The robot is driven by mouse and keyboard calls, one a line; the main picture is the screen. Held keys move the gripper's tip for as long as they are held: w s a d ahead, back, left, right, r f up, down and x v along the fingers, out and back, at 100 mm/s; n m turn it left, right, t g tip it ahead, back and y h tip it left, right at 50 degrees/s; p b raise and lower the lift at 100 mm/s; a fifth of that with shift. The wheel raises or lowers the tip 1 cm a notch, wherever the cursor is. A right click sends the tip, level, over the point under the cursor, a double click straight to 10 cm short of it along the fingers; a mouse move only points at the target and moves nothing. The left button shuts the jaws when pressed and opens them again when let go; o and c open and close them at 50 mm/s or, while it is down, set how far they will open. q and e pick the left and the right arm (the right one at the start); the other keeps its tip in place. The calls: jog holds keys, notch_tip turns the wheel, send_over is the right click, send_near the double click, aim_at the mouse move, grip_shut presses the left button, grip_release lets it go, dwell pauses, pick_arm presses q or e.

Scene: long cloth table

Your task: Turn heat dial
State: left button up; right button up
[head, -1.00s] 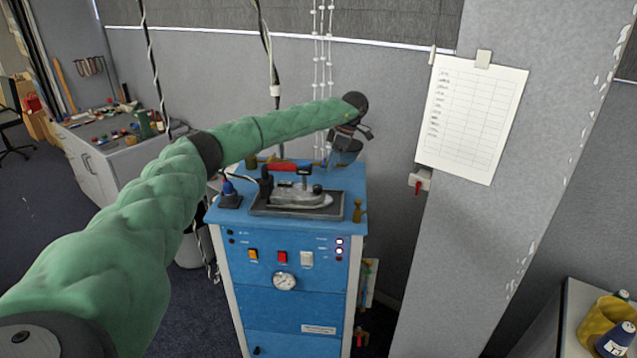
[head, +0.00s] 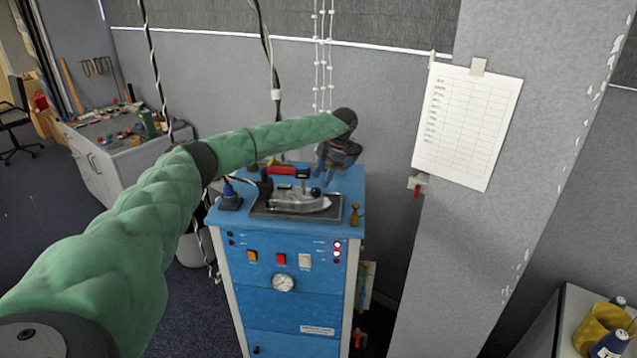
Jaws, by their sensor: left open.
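A steam iron (head: 300,200) with a black handle lies on a dark tray (head: 262,208) on top of a blue cabinet (head: 287,310). A small dark round knob (head: 316,193) shows on the iron; I cannot tell whether it is the heat dial. The cabinet front carries a round white gauge (head: 284,283). My left gripper (head: 327,180) is open and empty, with its fingers pointing down, just behind and above the right part of the iron. I cannot tell whether it touches anything. My right gripper is not in view.
A brass-coloured peg (head: 355,214) stands at the cabinet top's right edge, and a blue bottle-like item (head: 230,198) at its left. Cables hang behind. A grey pillar with a paper sheet (head: 468,125) stands to the right. A yellow container (head: 603,325) is at lower right.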

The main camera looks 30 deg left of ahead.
aim_at(316, 190)
pick_arm(q)
jog(key=shift+p+x, duration=0.95)
jog(key=shift+x, duration=0.95)
jog(key=shift+f, duration=0.2)
